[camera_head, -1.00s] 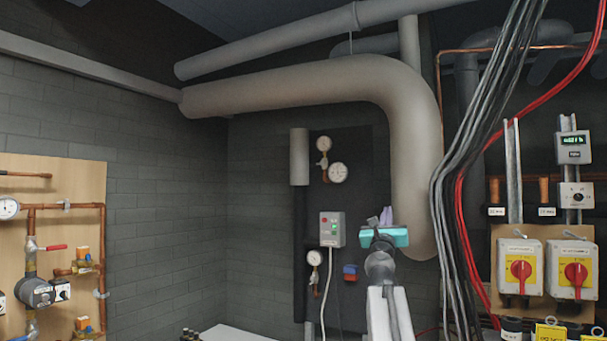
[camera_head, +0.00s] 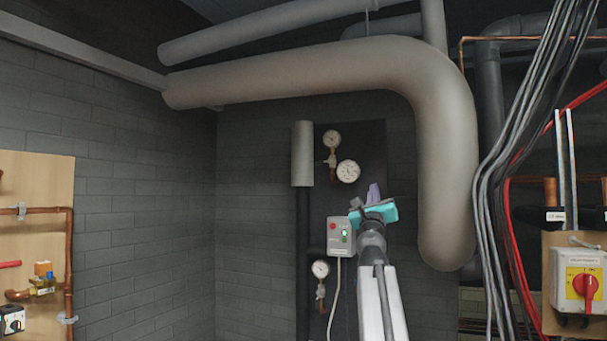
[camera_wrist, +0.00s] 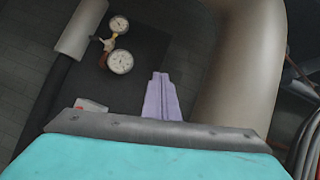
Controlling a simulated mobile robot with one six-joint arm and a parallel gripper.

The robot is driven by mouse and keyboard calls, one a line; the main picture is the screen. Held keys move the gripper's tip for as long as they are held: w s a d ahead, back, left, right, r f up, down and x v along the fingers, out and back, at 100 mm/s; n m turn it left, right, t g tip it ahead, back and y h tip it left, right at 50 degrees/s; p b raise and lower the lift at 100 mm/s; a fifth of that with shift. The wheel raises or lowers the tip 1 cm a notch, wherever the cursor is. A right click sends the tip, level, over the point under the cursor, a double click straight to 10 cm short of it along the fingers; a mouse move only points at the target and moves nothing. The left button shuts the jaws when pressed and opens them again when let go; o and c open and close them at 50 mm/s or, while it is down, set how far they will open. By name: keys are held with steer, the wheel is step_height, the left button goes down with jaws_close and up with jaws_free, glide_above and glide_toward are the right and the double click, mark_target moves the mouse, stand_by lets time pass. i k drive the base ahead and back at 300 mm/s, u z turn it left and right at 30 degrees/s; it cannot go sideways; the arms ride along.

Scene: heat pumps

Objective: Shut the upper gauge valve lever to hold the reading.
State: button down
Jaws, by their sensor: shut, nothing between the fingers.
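Two round white gauges sit on a dark panel on the back wall: the upper gauge (camera_head: 332,140) and a second one (camera_head: 348,171) just below and to its right. They also show in the wrist view, the upper gauge (camera_wrist: 119,24) and the larger one (camera_wrist: 120,62).
A thick grey pipe (camera_head: 446,170) bends down right of my gripper. A grey control box (camera_head: 340,235) stands just left of my arm, with a lower gauge (camera_head: 320,269) beneath it. Black and red cables hang at the right, near a red-yellow switch (camera_head: 583,284).

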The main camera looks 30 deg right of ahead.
mark_target(329, 161)
steer(key=z, duration=0.05)
steer(key=i, duration=1.05)
